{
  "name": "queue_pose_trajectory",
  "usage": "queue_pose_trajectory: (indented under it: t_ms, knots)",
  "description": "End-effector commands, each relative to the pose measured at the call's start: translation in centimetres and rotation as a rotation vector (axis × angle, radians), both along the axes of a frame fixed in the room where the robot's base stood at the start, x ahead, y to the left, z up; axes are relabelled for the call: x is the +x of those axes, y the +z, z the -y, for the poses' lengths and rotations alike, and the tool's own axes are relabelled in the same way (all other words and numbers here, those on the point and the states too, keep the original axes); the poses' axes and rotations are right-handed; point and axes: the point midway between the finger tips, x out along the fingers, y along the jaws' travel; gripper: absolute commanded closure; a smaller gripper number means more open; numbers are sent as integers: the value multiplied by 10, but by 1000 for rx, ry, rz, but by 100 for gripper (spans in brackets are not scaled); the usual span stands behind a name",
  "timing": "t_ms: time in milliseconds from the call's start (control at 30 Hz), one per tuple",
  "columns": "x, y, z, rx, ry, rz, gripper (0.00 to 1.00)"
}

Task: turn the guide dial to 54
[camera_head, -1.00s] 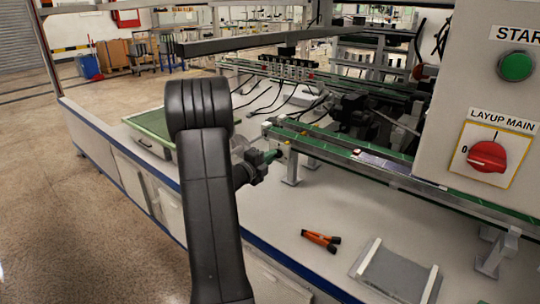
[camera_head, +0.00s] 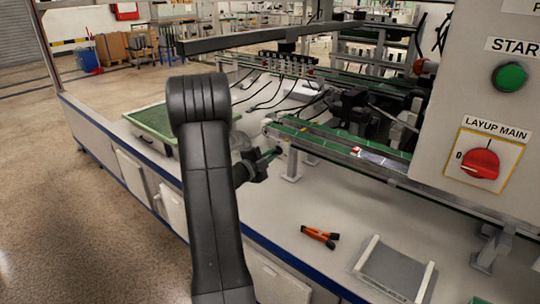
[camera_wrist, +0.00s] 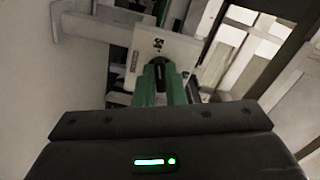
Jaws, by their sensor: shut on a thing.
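The guide dial (camera_wrist: 158,66) shows in the wrist view as a small dark knob on a pale plate with dark markings and a label. My gripper (camera_wrist: 159,84) has green fingers, which are closed around the knob. In the head view, my gripper (camera_head: 272,154) is at the near end of the green-topped guide rail (camera_head: 315,144), low over the bench. The dial itself cannot be made out there, and my arm covers part of the area.
A grey control box with a green start button (camera_head: 509,77) and a red LAYUP MAIN switch (camera_head: 479,163) stands at right. Orange-handled pliers (camera_head: 319,237) and a grey tray (camera_head: 393,269) lie on the white bench (camera_head: 300,205). A green mat (camera_head: 155,122) lies at left.

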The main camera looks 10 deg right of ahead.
Motion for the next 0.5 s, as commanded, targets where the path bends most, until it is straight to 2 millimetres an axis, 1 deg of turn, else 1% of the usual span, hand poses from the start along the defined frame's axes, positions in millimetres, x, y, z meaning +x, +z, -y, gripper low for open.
queue_pose_trajectory:
  t_ms: [167,200,267,300,500]
  knots:
    - [0,-1,-1,0,2,-3,100]
    - [0,-1,-1,0,2,-3,88]
    - [0,-1,-1,0,2,-3,76]
    - [0,-1,-1,0,2,-3,68]
    - [0,-1,0,1,1,-1,68]
